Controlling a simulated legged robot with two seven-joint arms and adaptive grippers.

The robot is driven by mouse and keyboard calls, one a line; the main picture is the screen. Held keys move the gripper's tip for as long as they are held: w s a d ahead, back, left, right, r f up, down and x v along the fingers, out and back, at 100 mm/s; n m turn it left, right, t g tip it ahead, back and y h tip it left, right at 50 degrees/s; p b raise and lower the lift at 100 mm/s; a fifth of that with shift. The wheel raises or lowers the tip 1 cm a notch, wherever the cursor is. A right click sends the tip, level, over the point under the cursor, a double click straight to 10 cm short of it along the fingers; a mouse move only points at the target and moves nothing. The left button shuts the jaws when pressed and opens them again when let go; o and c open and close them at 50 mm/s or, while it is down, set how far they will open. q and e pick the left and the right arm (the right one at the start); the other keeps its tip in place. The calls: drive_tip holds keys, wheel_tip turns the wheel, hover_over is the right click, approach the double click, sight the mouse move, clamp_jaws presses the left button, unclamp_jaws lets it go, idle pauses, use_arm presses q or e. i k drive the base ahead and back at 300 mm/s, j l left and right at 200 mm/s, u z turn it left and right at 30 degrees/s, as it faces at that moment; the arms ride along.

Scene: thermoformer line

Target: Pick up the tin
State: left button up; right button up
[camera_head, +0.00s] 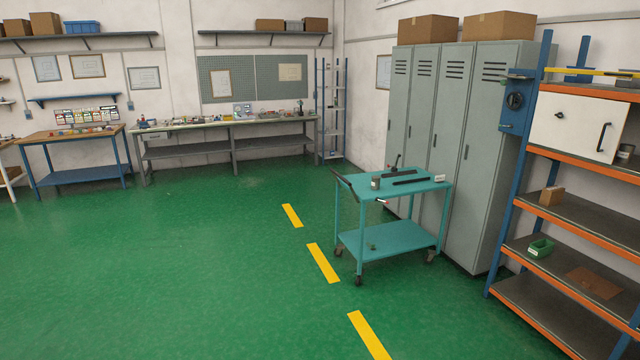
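A small grey tin (376,183) stands upright on the left part of the top shelf of a teal trolley (425,187). Dark flat items (410,180) and a small white item (440,178) lie to its right on the same top. A dark upright tool with a small red part (395,163) is behind it. Neither of my grippers shows in the head view. The trolley is some way off across the floor.
Grey lockers (451,130) stand behind the trolley. An orange and blue rack (575,225) is at the right. Workbenches (231,123) line the far wall. The green floor (190,270) at left and front is clear, with yellow dashes (322,262).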

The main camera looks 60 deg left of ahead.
sight(375, 179)
drive_tip(key=u, duration=1.8)
drive_tip(key=i+u, duration=0.25)
drive_tip(key=i, duration=0.3)
drive_tip(key=i+j, duration=0.1)
drive_tip(key=i, duration=4.6)
drive_tip(key=l+z, duration=0.05)
drive_tip(key=l, duration=0.15)
